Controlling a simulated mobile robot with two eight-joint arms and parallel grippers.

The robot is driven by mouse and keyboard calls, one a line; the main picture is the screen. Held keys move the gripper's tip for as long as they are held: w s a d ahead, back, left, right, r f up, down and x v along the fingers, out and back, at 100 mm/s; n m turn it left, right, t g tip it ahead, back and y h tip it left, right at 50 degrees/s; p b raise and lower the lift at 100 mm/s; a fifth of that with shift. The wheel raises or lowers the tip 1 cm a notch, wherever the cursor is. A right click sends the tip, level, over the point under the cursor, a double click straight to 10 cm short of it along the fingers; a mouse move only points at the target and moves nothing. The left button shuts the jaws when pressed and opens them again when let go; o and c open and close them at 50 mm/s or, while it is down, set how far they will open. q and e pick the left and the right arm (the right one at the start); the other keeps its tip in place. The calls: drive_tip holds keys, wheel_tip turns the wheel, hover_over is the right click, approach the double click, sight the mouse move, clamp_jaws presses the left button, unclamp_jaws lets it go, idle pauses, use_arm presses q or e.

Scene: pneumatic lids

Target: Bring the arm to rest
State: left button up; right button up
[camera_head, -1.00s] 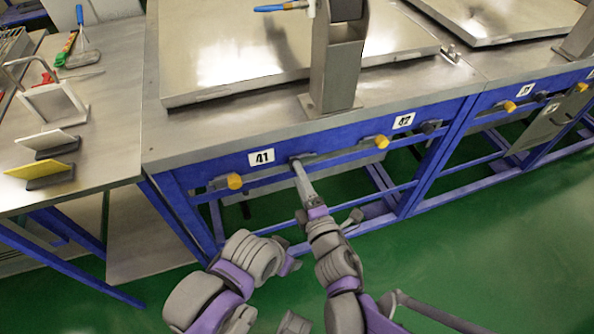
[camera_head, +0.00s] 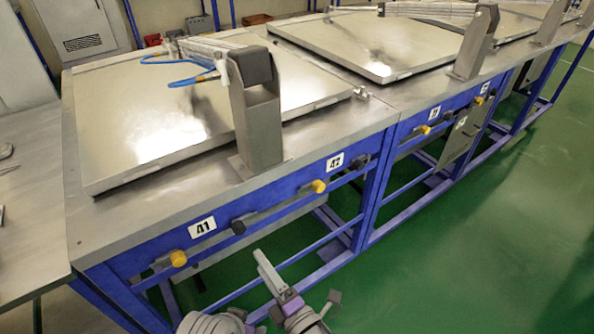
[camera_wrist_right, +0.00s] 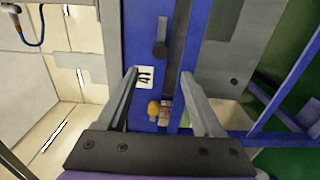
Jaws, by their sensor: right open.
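My right gripper (camera_head: 262,258) is open and empty in the head view, in front of the blue frame of the bench, apart from the black knob (camera_head: 238,227) beside label 41 (camera_head: 202,227). In the right wrist view its two fingers (camera_wrist_right: 160,73) are spread wide with nothing between them. Beyond them are the black knob (camera_wrist_right: 160,50), label 41 (camera_wrist_right: 145,79) and the yellow knob (camera_wrist_right: 153,108). A grey and purple part of my arm shows at the bottom of the head view. My left gripper is not in view.
The metal bench (camera_head: 85,215) carries large flat lids (camera_head: 105,125) and grey upright posts (camera_head: 258,125). More knobs line its blue front rail. A separate metal table (camera_head: 30,240) is at the left. The green floor (camera_head: 470,270) at the right is open.

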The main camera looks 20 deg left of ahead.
drive_tip(key=w+d+f+m+t+h, duration=0.1)
drive_tip(key=w+d+m+h, duration=0.2)
drive_tip(key=d+m+h, duration=0.5)
drive_tip(key=w+d+f+m+t+h, duration=0.15)
drive_tip(key=w+d+m+h, duration=0.35)
drive_tip(key=d, duration=0.7)
drive_tip(key=s+d+f+m+g, duration=0.35)
drive_tip(key=s+d+m, duration=0.3)
drive_tip(key=d, duration=0.25)
drive_tip(key=s+d+f+m+g, duration=0.1)
drive_tip(key=s+d+m+g, duration=0.25)
drive_tip(key=s, duration=0.25)
drive_tip(key=s+d+f+m+g, duration=0.2)
drive_tip(key=s+m, duration=0.3)
use_arm(q)
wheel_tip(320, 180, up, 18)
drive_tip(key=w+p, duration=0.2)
drive_tip(key=p, duration=1.4)
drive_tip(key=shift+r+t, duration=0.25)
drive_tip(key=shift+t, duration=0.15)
use_arm(e)
wheel_tip(320, 180, up, 19)
drive_tip(key=w, duration=0.1)
drive_tip(key=shift+w+a+f+h, duration=0.15)
drive_tip(key=shift+w+a+h, duration=0.15)
drive_tip(key=shift+a+h, duration=0.1)
